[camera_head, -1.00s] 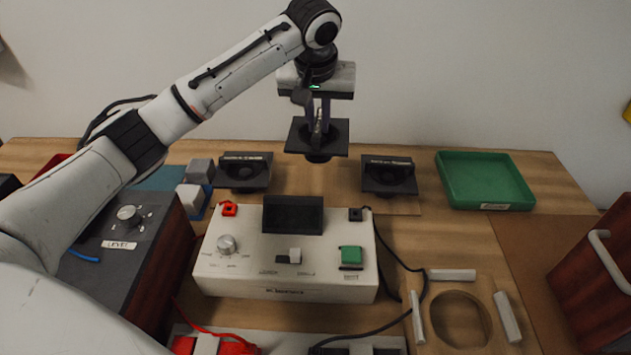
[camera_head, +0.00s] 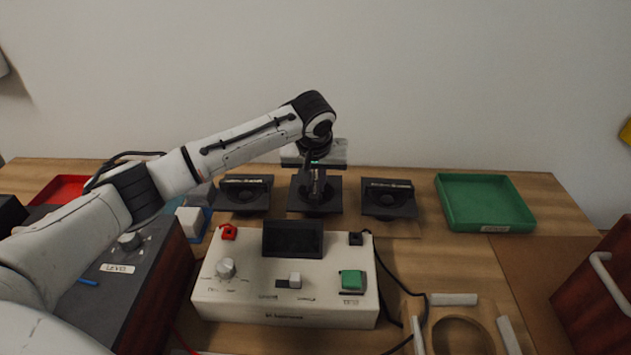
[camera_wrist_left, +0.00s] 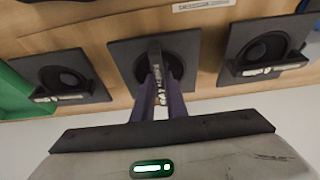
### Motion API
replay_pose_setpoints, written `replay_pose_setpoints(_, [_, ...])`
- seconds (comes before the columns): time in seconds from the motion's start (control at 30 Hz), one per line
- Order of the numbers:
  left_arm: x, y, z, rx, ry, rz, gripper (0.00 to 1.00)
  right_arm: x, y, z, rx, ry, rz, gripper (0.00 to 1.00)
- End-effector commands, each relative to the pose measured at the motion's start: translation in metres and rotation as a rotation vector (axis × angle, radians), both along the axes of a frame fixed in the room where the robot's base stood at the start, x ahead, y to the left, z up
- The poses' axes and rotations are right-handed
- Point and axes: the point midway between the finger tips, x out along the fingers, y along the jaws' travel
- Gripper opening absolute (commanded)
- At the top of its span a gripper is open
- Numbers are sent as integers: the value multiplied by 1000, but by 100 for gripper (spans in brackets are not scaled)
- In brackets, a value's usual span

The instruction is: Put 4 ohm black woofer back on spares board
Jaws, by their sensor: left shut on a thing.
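The black woofer (camera_head: 331,200) is a square black plate with a round driver, between two similar woofers at the back of the bench. My left gripper (camera_head: 314,194) points down over it, shut on its upright handle. In the left wrist view the fingers (camera_wrist_left: 158,102) close on the handle of the middle woofer (camera_wrist_left: 186,47). It appears at the level of the pale wooden spares board (camera_head: 277,209); whether it touches the board is hard to tell. The label on the handle is too small to read. My right gripper is not in view.
Other black woofers stand close on the left (camera_head: 244,193) and right (camera_head: 389,198). A white tester (camera_head: 287,279) with a screen is in front. A green tray (camera_head: 484,202) is at the right, a red tray (camera_head: 62,188) at the left. A wooden fixture (camera_head: 460,330) is front right.

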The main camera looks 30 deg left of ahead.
Motion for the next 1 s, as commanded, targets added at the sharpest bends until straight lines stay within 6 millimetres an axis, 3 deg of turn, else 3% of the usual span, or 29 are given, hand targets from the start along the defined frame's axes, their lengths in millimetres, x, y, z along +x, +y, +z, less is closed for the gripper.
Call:
replay_pose_setpoints(0.33, [2,0,1,-1,-7,-1,0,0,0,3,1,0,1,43])
replay_pose_setpoints(0.37, [0,0,-2,0,0,-1,17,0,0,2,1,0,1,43])
replay_pose_setpoints(0.47, [0,0,-2,0,0,-1,31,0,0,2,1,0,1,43])
replay_pose_setpoints(0.8, [0,0,1,0,-2,0,31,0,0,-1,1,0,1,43])
replay_pose_setpoints(1.0, [-10,-6,30,-1,-4,-3,31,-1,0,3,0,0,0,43])
